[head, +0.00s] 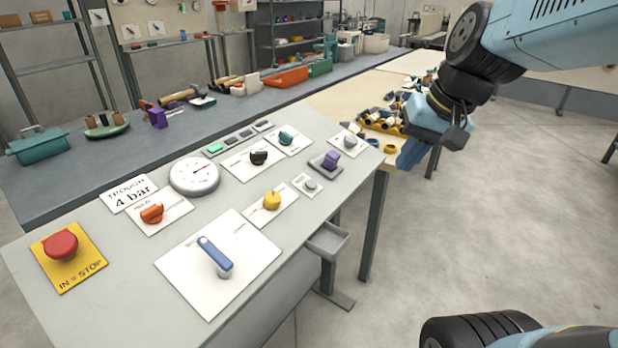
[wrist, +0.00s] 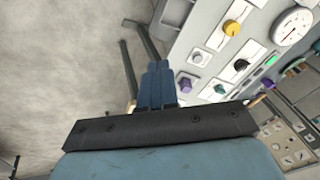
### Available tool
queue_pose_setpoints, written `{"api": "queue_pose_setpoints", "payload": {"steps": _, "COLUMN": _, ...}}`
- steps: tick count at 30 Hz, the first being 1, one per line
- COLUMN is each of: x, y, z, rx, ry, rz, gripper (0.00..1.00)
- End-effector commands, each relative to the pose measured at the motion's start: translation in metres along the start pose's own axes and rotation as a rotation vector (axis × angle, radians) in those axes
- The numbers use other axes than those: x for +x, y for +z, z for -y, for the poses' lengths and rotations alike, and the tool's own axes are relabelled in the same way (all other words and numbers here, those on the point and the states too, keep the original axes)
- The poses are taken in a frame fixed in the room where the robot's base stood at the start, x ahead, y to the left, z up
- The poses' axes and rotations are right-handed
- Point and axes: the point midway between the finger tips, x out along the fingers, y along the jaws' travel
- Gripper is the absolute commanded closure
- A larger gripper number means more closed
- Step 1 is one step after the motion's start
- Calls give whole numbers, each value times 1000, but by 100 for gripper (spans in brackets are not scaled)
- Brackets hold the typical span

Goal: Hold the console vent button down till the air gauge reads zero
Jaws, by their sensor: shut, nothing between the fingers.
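The sloped grey console (head: 130,255) fills the left and middle of the head view. A small round grey button (head: 310,186) on a white plate sits near its right edge; its label is too small to read, so I cannot confirm it is the vent button. It also shows in the wrist view (wrist: 198,57). The round white air gauge (head: 194,174) has a red needle pointing up and right; its figures are unreadable. It shows in the wrist view (wrist: 293,26) too. My gripper (head: 408,158) is shut and empty, right of the console and apart from it; its fingers (wrist: 158,72) show in the wrist view.
Near the button are a yellow knob (head: 272,201), a purple control (head: 331,160) and black (head: 259,157), teal (head: 286,138) and grey (head: 350,142) knobs. A blue lever (head: 214,256), orange knob (head: 152,213) and red stop button (head: 61,246) lie left. Open floor lies right.

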Motion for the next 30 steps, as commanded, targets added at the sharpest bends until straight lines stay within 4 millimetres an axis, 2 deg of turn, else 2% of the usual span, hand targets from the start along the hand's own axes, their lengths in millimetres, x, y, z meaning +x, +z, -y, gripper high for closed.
{"api": "queue_pose_setpoints", "payload": {"steps": 9, "x": 52, "y": -46, "z": 43, "rx": 200, "ry": -248, "rz": 208, "gripper": 100}}
{"api": "queue_pose_setpoints", "payload": {"steps": 18, "x": 104, "y": -98, "z": 76, "rx": 414, "ry": -477, "rz": 353, "gripper": 100}}
{"api": "queue_pose_setpoints", "payload": {"steps": 24, "x": 138, "y": -132, "z": 88, "rx": 548, "ry": -604, "rz": 409, "gripper": 100}}
{"api": "queue_pose_setpoints", "payload": {"steps": 30, "x": 158, "y": -151, "z": 93, "rx": 626, "ry": -674, "rz": 430, "gripper": 100}}
